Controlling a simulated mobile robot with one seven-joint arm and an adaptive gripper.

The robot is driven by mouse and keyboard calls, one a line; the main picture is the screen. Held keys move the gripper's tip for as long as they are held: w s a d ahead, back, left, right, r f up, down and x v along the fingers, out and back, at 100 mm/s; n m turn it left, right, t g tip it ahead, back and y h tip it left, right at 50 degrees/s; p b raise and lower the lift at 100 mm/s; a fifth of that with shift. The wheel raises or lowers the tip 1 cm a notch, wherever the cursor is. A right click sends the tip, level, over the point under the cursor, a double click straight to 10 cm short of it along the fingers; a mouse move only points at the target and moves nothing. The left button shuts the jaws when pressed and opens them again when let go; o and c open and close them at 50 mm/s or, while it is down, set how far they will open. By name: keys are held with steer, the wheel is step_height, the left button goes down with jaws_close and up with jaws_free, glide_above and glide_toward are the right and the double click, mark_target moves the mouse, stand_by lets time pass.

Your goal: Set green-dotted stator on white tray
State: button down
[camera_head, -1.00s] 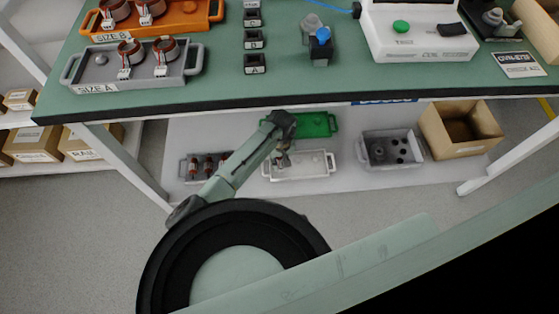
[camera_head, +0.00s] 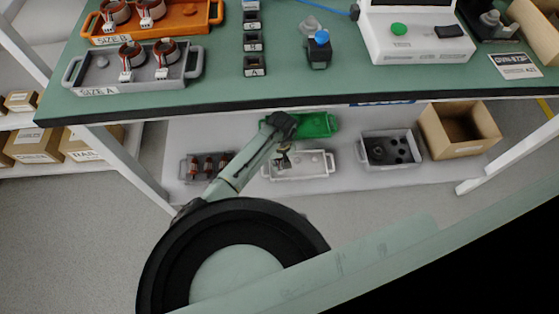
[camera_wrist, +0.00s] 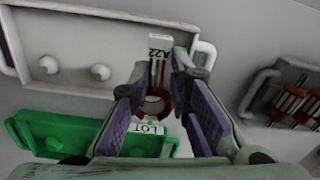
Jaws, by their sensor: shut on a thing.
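My gripper (camera_head: 284,160) is low under the bench, over the left part of the white tray (camera_head: 312,175) on the lower shelf. In the wrist view my gripper (camera_wrist: 165,105) is shut on a stator (camera_wrist: 154,108), with its copper-red ring between the purple pads. Wires run from the ring to a white connector marked A22. I cannot tell whether the stator touches the tray.
A green tray (camera_head: 320,124) lies behind the white tray, partly behind my arm. A grey tray with red-brown parts (camera_head: 187,167) is to the left. A grey bin (camera_head: 390,160) and an open cardboard box (camera_head: 475,148) stand to the right. The bench edge (camera_head: 330,98) overhangs the shelf.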

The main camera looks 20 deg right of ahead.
steer(key=shift+f, duration=0.2)
steer(key=shift+f+b, duration=0.4)
steer(key=shift+f, duration=0.35)
steer(key=shift+f, duration=0.35)
stand_by(0.4)
steer(key=c, duration=1.7)
jaws_free()
steer(key=shift+o, duration=0.2)
steer(key=shift+r+p, duration=0.15)
steer(key=shift+p, duration=0.15)
steer(key=shift+r+p, duration=2.35)
steer(key=shift+p, duration=0.25)
